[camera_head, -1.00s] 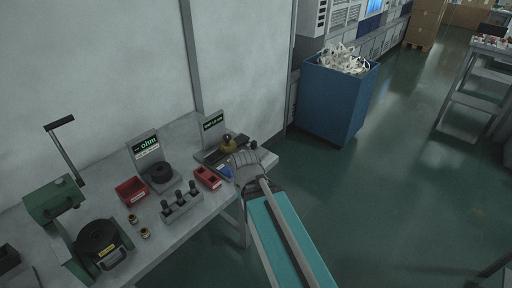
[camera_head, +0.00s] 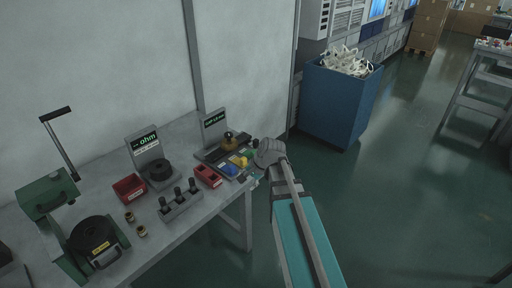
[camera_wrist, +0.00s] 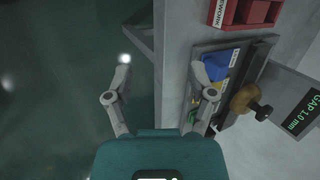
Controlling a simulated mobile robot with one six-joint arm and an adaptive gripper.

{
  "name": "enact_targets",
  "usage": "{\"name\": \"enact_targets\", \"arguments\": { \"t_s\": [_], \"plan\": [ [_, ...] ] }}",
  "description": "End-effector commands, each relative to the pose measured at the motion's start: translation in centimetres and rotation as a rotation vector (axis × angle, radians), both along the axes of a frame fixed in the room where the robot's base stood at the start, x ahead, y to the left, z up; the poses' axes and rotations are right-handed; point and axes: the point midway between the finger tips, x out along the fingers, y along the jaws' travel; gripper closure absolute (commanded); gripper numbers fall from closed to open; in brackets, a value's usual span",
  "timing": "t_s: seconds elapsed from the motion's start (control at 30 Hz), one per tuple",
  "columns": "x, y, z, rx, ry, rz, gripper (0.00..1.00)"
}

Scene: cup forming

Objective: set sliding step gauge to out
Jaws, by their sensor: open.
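The gap station (camera_head: 213,125) stands at the bench's right end, with a screen reading a gap near 1.0 mm in the wrist view (camera_wrist: 302,112). A brass knob with a dark top (camera_head: 228,139) sits on its dark base. Beside the knob is what looks like the step gauge, with blue (camera_head: 228,169), yellow (camera_head: 239,160) and green parts. The blue part (camera_wrist: 216,66) also shows in the wrist view, close to the right finger. My gripper (camera_wrist: 160,68) is open and empty, its fingers straddling the bench edge. How far the gauge is slid is unclear.
Red bins (camera_head: 207,176) (camera_head: 130,187), a rack with black pegs (camera_head: 179,204), brass rings (camera_head: 141,231), the ohm station (camera_head: 144,143) and a green lever press (camera_head: 50,194) stand left along the bench. A blue scrap bin (camera_head: 332,105) stands beyond.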

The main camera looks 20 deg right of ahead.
Motion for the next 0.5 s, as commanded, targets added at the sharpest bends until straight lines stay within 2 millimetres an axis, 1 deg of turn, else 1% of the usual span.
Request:
{"name": "enact_targets", "arguments": {
  "t_s": [0.03,0.1,0.27,0.37,0.5],
  "plan": [
    [1.5,-1.0,-0.7,0.056,-0.001,-0.086,0.29],
    [3.1,-2.1,-0.7,0.143,0.003,-0.211,0.29],
    [6.6,-5.1,-0.6,0.357,0.02,-0.488,0.29],
    [8.7,-7.3,-0.4,0.5,0.039,-0.654,0.29],
    [11.3,-10.9,0.0,0.716,0.077,-0.873,0.29]
  ]
}}
